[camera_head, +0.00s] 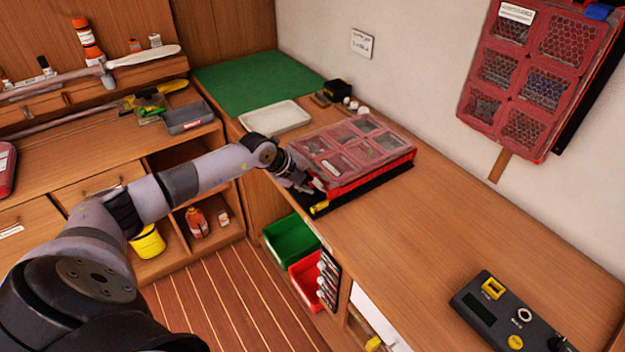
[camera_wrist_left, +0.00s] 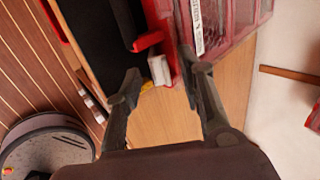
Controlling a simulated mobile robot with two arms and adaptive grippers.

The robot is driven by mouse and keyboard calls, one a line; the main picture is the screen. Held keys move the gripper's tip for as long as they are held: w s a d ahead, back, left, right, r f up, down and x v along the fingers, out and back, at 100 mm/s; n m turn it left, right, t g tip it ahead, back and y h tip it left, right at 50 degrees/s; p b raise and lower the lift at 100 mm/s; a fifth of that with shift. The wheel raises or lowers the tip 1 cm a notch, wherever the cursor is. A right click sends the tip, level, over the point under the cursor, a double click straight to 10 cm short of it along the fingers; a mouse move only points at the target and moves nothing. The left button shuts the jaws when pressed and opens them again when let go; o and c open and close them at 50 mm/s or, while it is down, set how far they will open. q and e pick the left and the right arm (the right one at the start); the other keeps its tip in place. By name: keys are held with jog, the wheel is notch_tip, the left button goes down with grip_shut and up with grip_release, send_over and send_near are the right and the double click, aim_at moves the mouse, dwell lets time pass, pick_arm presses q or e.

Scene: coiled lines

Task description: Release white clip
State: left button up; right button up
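A red case (camera_head: 352,150) with a clear, compartmented lid lies on a black mat (camera_head: 375,180) on the wooden bench. In the left wrist view, the white clip (camera_wrist_left: 159,71) sits on the case's red front edge (camera_wrist_left: 178,62), beside a red tab (camera_wrist_left: 147,41). My left gripper (camera_head: 309,187) is at the near-left front of the case. In the left wrist view its fingers (camera_wrist_left: 161,79) are spread, one on each side of the clip, with gaps visible. I cannot tell whether the right finger touches the case. My right gripper is not in view.
A pale tray (camera_head: 275,118) and a green mat (camera_head: 255,82) lie behind the case. A dark device (camera_head: 510,315) with a yellow part stands at the bench's near right. Green (camera_head: 290,240) and red (camera_head: 305,280) bins sit below the bench edge. The bench's right middle is clear.

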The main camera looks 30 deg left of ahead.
pick_arm(q)
jog(key=c, duration=0.7)
grip_shut()
jog(key=shift+s+f, duration=0.1)
jog(key=shift+f, duration=0.1)
jog(key=f+t+b, duration=0.1)
jog(key=b, duration=0.1)
jog(key=s+t+h+b, duration=0.1)
jog(key=b, duration=0.1)
jog(key=shift+s+a+f+t, duration=0.15)
jog(key=shift+a+f+t, duration=0.1)
jog(key=shift+f+t, duration=0.1)
jog(key=shift+s+t+h+b, duration=0.1)
jog(key=shift+t+h+b, duration=0.25)
jog(key=shift+b, duration=0.35)
jog(key=shift+a+r+t, duration=0.1)
jog(key=shift+r+t, duration=0.05)
jog(key=shift+t, duration=0.15)
